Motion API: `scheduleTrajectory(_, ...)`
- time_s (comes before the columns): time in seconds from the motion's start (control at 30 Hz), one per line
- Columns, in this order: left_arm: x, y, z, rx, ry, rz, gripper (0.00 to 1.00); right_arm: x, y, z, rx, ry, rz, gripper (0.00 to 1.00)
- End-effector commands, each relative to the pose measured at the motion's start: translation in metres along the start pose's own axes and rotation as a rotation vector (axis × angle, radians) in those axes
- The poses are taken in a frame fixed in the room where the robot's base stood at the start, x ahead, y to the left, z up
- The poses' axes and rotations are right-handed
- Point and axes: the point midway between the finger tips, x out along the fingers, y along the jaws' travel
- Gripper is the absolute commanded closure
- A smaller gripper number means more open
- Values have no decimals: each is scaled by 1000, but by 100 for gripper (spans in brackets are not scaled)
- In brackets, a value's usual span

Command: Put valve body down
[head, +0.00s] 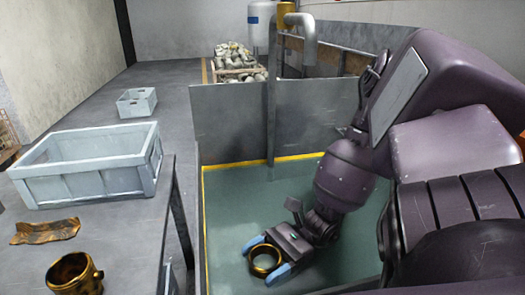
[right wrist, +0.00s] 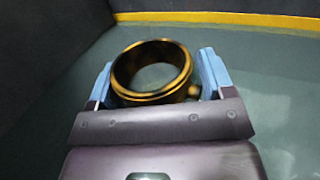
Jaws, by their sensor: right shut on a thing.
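A brass-coloured, ring-mouthed valve body (head: 264,272) sits between the blue-tipped fingers of my right gripper (head: 267,260). The right wrist view shows the same valve body (right wrist: 150,97) with its round opening facing up and a finger on each side, so the gripper is shut on it. It is held over the green floor of a walled bay; I cannot tell its exact height. A second brass-coloured valve body (head: 76,275) stands on the grey table (head: 125,225) at lower left. My left gripper is out of view.
A grey crate (head: 88,183) and a crumpled brown piece (head: 45,231) are on the table. Grey panels (head: 232,122) and a yellow floor stripe (head: 236,163) bound the bay. A smaller grey crate (head: 137,102) is on the floor beyond. The green floor (head: 228,200) is largely clear.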

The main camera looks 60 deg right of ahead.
Motion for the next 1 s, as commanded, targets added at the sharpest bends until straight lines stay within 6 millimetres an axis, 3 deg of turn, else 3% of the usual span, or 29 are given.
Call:
scheduleTrajectory(0.47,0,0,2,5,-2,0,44,0,0,-9,1,-1,0,62)
scheduleTrajectory(0.5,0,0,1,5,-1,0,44,0,0,-9,1,1,-1,19)
scheduleTrajectory(0.6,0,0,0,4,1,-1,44,0,0,-9,1,1,-1,4)
scheduleTrajectory(0.63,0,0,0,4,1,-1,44,0,0,-9,1,1,-1,0)
scheduleTrajectory(0.87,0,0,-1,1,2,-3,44,0,0,-9,1,1,0,0)
scheduleTrajectory(1.0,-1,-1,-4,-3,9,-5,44,0,0,2,-3,0,1,0)
